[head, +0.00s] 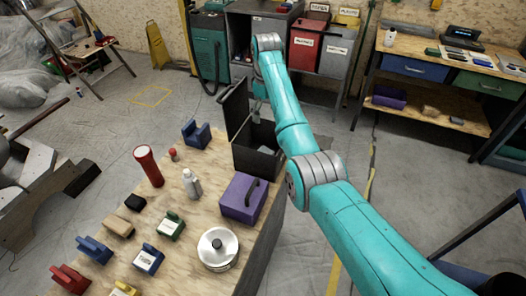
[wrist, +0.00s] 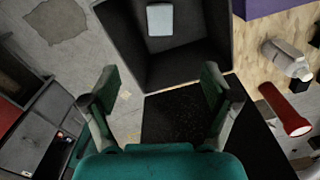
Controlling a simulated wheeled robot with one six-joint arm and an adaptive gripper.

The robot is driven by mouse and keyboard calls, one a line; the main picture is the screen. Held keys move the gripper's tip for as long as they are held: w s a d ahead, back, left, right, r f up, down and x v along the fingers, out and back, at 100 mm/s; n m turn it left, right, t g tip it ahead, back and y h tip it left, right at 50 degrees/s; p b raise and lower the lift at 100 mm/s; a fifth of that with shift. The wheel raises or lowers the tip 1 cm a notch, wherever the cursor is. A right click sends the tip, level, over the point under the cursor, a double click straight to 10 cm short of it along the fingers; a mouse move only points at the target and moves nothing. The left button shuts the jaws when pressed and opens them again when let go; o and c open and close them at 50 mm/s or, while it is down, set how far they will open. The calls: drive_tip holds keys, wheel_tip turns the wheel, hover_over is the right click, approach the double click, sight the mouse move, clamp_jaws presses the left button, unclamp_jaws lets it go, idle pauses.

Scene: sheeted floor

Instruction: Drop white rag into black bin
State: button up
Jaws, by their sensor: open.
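The black bin (head: 257,160) stands at the far end of the wooden table with its lid (head: 235,105) raised. In the wrist view the bin (wrist: 205,62) is open toward the camera. A pale, flat rectangular piece, which looks like the white rag (wrist: 160,19), lies inside it on the bottom. My gripper (wrist: 158,80) is open and empty, fingers spread, above the bin's lid side. The rag is apart from the fingers. In the head view my gripper (head: 258,98) is small and partly hidden by the arm.
A purple box (head: 243,198), a silver pot (head: 218,249), a red flashlight (head: 149,166), a white bottle (head: 191,184) and several small blocks crowd the table. A workbench (head: 455,57) stands at the back right. Open floor lies to the left.

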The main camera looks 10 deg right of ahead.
drive_tip(key=shift+r, duration=2.75)
